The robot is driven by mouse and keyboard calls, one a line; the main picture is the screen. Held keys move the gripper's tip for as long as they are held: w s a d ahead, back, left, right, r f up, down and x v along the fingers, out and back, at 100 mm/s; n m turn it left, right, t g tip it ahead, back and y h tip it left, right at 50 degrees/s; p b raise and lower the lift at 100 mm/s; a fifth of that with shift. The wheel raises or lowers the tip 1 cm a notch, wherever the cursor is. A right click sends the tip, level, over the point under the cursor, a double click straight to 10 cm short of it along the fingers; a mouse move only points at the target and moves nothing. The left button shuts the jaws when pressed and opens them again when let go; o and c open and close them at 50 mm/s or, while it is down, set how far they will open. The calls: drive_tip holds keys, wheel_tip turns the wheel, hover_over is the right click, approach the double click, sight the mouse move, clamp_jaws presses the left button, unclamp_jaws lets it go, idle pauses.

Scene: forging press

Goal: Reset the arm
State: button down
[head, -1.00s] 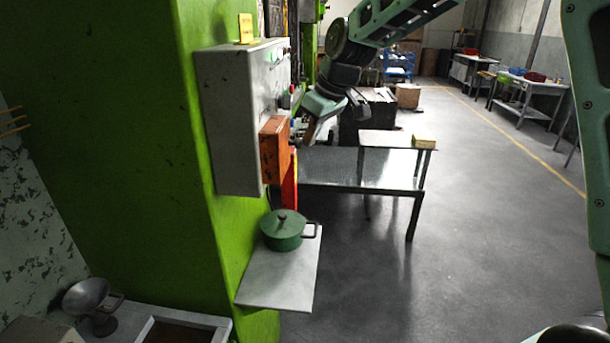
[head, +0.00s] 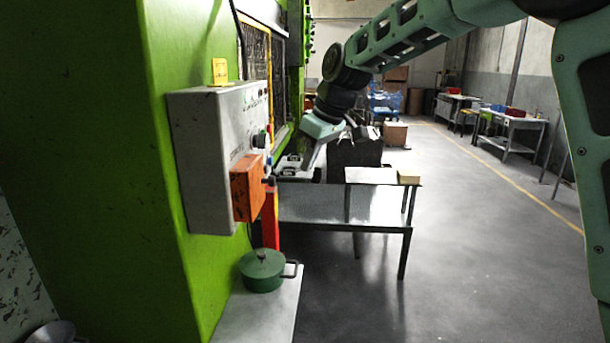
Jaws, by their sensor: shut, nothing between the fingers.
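My arm reaches in from the right of the head view and bends down toward the press side. My gripper (head: 307,165) hangs at its end, pointing down and slightly left, with its fingers shut and nothing seen in them. It appears in front of the far end of the low metal table, to the right of the grey control box (head: 200,160) on the green press (head: 110,120). I cannot tell its exact gap to the table.
An orange box (head: 246,190) juts from the control box. Below, a green pot (head: 262,270) stands on a pale shelf (head: 255,318). Floor to the right is clear.

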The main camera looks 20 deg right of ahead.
drive_tip(key=w+d+b+v, duration=0.1)
drive_tip(key=b+v, duration=0.1)
drive_tip(key=v, duration=0.4)
drive_tip(key=s+a+f+g+b, duration=0.1)
drive_tip(key=s+a+f+b, duration=0.1)
drive_tip(key=s+a+f, duration=0.6)
drive_tip(key=s+a+f+g+b, duration=0.1)
drive_tip(key=s+a+f+b, duration=0.1)
drive_tip(key=s+a+f, duration=0.55)
drive_tip(key=s+d+f+h+b, duration=0.1)
drive_tip(key=s+d+f, duration=0.1)
drive_tip(key=s+f, duration=0.4)
drive_tip(key=s+d+f+g+h+b, duration=0.1)
drive_tip(key=s+f, duration=0.4)
drive_tip(key=s, duration=1)
drive_tip(key=shift+s+d+f+g, duration=0.2)
drive_tip(key=shift+d+f+g, duration=0.1)
drive_tip(key=shift+d+f, duration=0.15)
